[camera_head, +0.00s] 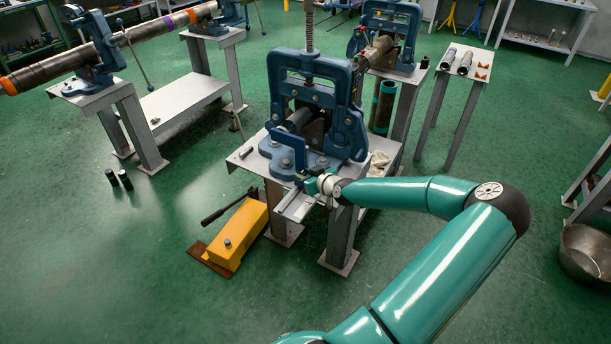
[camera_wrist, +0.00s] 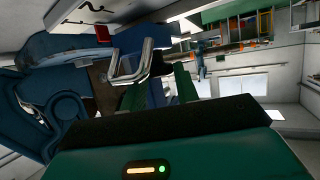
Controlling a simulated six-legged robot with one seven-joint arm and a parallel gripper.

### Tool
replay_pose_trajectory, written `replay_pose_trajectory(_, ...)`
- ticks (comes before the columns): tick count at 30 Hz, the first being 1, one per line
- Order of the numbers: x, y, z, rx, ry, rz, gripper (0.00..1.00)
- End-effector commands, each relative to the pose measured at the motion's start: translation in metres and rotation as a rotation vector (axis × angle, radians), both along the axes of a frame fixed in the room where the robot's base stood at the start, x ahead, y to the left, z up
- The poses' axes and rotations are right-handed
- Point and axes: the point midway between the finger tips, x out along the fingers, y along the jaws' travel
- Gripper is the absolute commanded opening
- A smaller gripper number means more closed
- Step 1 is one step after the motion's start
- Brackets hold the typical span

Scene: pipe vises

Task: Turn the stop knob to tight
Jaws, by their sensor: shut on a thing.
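My gripper (camera_head: 307,184) is at the front edge of the vise table, just below the blue vise (camera_head: 318,100). In the wrist view, its two dark green fingers (camera_wrist: 160,94) stand on either side of a small blue piece, which I take to be the stop knob (camera_wrist: 158,93). The gripper is shut on it. The knob's turn position and any marking cannot be read. A bent metal bracket (camera_wrist: 128,68) lies just beyond the fingers. In the head view the knob is too small and too covered by the gripper to make out clearly.
A grey metal table (camera_head: 243,158) carries the vise. A yellow pump with a lever (camera_head: 238,236) stands on the floor at its left. Another vise holds a long pipe (camera_head: 60,66) at the left. A metal bowl (camera_head: 588,250) sits at the right. The floor between is clear.

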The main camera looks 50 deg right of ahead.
Motion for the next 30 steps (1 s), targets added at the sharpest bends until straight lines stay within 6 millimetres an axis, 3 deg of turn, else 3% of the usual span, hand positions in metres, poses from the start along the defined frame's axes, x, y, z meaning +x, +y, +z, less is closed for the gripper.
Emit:
replay_pose_trajectory(14, 0.002, 0.004, 0.001, -0.004, 0.003, -0.108, 0.08)
replay_pose_trajectory(30, 0.008, 0.011, 0.002, -0.007, 0.001, -0.439, 0.08)
